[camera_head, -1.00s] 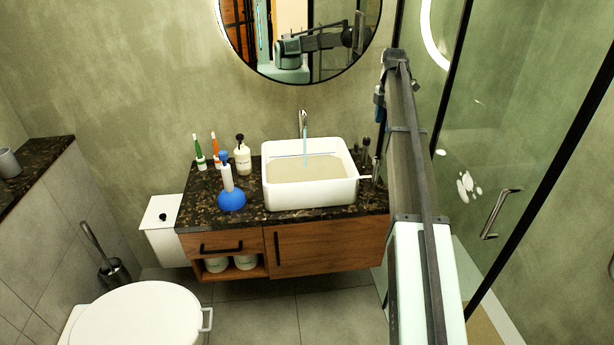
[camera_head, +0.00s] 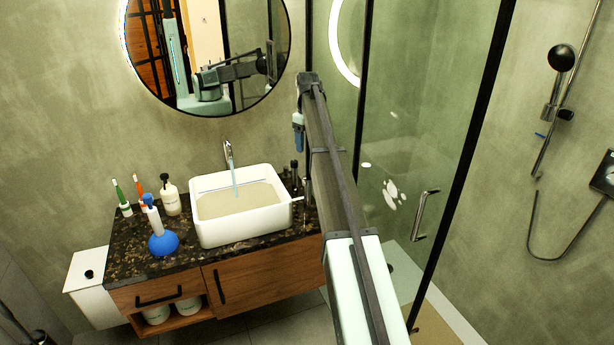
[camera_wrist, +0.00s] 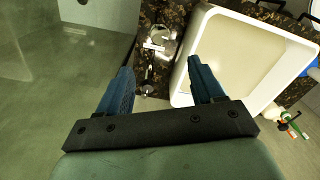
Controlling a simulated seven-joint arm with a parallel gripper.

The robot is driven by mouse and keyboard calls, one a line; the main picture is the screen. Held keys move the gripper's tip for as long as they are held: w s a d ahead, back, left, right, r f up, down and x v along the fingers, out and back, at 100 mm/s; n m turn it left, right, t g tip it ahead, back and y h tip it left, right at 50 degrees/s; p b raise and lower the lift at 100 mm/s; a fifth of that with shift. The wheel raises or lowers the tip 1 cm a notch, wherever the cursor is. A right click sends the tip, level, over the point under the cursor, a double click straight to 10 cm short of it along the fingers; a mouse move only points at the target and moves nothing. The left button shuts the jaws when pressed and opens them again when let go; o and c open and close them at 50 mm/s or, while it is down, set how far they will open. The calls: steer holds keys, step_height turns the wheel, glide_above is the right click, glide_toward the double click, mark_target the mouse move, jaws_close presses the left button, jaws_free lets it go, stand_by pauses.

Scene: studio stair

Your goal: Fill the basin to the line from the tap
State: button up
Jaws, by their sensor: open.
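A blue plunger-like object (camera_head: 163,243), a pump bottle (camera_head: 170,197) and two toothbrushes stand left of the basin. Small dark bottles (camera_head: 294,176) stand right of it. The glass shower door with its handle (camera_head: 420,215) is right of my arm. A round mirror hangs above.

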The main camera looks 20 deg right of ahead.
mark_target(307, 178)
step_height(307, 178, down, 14)
steer(key=m, duration=0.2)
steer(key=shift+m, duration=0.4)
stand_by(0.4)
steer(key=shift+c, duration=0.4)
steer(key=shift+r, duration=0.1)
steer(key=c, duration=1)
